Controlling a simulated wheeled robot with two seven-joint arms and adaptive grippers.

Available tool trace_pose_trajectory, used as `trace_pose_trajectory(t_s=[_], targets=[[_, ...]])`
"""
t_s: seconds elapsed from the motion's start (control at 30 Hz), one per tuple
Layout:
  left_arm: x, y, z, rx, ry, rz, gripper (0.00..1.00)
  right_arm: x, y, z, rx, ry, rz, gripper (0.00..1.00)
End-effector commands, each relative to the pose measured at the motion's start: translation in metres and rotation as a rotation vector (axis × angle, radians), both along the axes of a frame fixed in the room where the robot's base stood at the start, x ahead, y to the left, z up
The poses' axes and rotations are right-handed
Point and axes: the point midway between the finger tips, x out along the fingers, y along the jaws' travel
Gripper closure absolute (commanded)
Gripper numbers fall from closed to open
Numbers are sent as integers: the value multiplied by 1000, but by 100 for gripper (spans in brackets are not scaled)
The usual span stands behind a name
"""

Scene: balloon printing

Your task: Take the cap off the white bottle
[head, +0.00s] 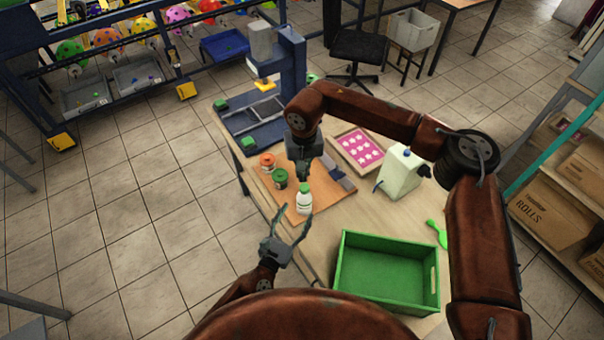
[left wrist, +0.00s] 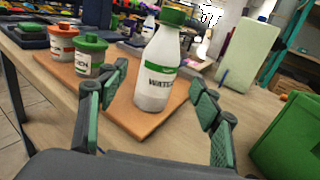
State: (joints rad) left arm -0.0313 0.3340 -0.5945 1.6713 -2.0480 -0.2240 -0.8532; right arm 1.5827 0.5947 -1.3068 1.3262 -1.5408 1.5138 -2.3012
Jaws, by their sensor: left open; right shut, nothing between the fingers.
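The white bottle (head: 304,202) with a green label band and a green cap (head: 303,187) stands upright on the orange-brown board. In the left wrist view the bottle (left wrist: 158,72) stands ahead between my open fingers, with its cap (left wrist: 178,15) on top. My left gripper (head: 289,219) is open and empty, low beside the bottle at the table's near edge; it also shows in the left wrist view (left wrist: 160,95). My right gripper (head: 304,172) is shut and empty, pointing down just above and behind the cap. Whether it touches the cap I cannot tell.
An orange-lidded jar (head: 267,163) and a green-lidded jar (head: 281,179) stand left of the bottle on the board (head: 328,201). A green crate (head: 388,268) is at the front right.

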Motion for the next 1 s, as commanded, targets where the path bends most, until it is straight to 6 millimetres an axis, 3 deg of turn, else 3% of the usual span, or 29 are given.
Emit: trace_pose_trajectory(t_s=[0.1, 0.3, 1.0], targets=[[-21, 9, -1, 2, 1, -1, 41, 0, 0, 0, 0, 0, 0, 100], [-40, 18, 0, 0, 0, 0, 41, 0, 0, 0, 0, 0, 1, 100], [-43, 19, 0, 0, 0, -1, 41, 0, 0, 0, 0, 0, 0, 100]])
